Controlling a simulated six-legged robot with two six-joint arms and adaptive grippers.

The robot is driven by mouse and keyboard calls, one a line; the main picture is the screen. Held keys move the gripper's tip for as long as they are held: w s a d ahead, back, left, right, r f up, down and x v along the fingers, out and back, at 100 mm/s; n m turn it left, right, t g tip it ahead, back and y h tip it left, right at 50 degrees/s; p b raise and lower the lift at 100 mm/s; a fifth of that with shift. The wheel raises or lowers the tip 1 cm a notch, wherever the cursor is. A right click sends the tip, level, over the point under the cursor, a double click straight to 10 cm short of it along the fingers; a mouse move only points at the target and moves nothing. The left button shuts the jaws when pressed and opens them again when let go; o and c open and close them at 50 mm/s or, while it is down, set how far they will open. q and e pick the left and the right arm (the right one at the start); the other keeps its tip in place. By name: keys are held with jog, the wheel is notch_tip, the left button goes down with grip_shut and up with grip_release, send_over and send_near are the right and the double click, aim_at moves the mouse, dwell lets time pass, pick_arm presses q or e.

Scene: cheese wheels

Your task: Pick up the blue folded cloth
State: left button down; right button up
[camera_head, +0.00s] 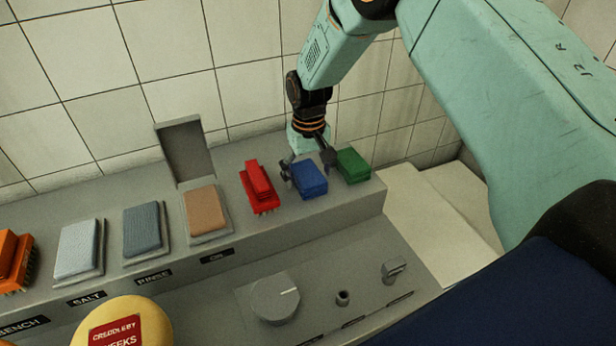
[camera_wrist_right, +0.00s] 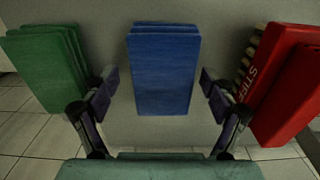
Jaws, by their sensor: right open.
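The blue folded cloth (camera_head: 309,179) lies on the grey ledge between a red brush and a green folded cloth. My right gripper (camera_head: 307,172) is open, with its fingers at the two sides of the blue cloth. In the right wrist view the blue cloth (camera_wrist_right: 164,70) sits in the middle, ahead of and between the open fingertips (camera_wrist_right: 158,85). Gaps show on both sides, and I see no contact. My left gripper is in neither view.
The red brush (camera_head: 260,187) and the green cloth (camera_head: 352,165) stand close on either side. Several pads lie along the ledge (camera_head: 234,256) to the left, near an upright grey plate (camera_head: 186,151). A knob panel (camera_head: 320,275) is in front, and a tiled wall is behind.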

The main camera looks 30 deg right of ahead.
aim_at(307, 173)
jog(key=shift+s+a+r, duration=0.2)
jog(key=shift+s, duration=0.1)
jog(key=c, duration=0.4)
jog(key=shift+w+f, duration=0.15)
jog(key=shift+w, duration=0.15)
jog(key=c, duration=0.4)
jog(key=shift+s+d, duration=0.1)
jog(key=shift+s, duration=0.1)
jog(key=c, duration=0.3)
jog(key=shift+c, duration=0.2)
notch_tip(307, 173, up, 10)
jog(key=shift+b, duration=0.5)
jog(key=shift+w, duration=0.2)
